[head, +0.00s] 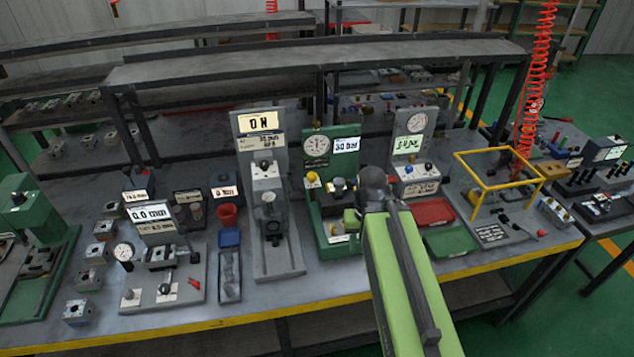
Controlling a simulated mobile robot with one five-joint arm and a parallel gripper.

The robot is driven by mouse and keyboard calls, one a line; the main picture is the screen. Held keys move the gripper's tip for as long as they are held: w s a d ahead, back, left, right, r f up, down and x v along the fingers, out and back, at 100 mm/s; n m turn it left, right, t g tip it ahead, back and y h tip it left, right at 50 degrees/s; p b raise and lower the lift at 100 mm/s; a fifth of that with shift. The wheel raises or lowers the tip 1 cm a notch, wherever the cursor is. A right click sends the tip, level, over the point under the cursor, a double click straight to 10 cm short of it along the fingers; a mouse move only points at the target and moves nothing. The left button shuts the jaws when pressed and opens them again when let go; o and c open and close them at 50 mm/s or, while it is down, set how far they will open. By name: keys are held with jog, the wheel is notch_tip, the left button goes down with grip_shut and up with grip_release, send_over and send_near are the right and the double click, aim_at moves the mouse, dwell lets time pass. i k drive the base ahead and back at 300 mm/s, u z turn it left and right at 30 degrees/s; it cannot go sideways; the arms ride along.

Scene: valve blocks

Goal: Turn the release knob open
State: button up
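A green test stand (318,152) stands on the bench at the middle, with a round dial (317,146) and a "30 bar" display (346,144). A yellow knob (312,178) is on its left side, and a dark fitting (338,187) sits beside it on a valve block. I cannot tell for certain which part is the release knob. My green arm reaches up from the bottom to the right side of this stand. Its dark end (374,182) covers part of the stand. The gripper fingers are hidden behind it, so their opening and any contact do not show.
A grey press stand (275,235) is left of the green stand. A grey gauge stand (413,150), a red tray (432,212) and a green tray (449,240) are to its right. A yellow frame (475,200) stands farther right. The bench front edge (250,318) is yellow.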

aim_at(312, 177)
jog(key=u, duration=0.35)
jog(key=k, duration=0.1)
jog(key=u, duration=3)
jog(key=k, duration=0.8)
jog(key=z, duration=1.4)
jog(key=i, duration=1)
jog(key=u, duration=0.15)
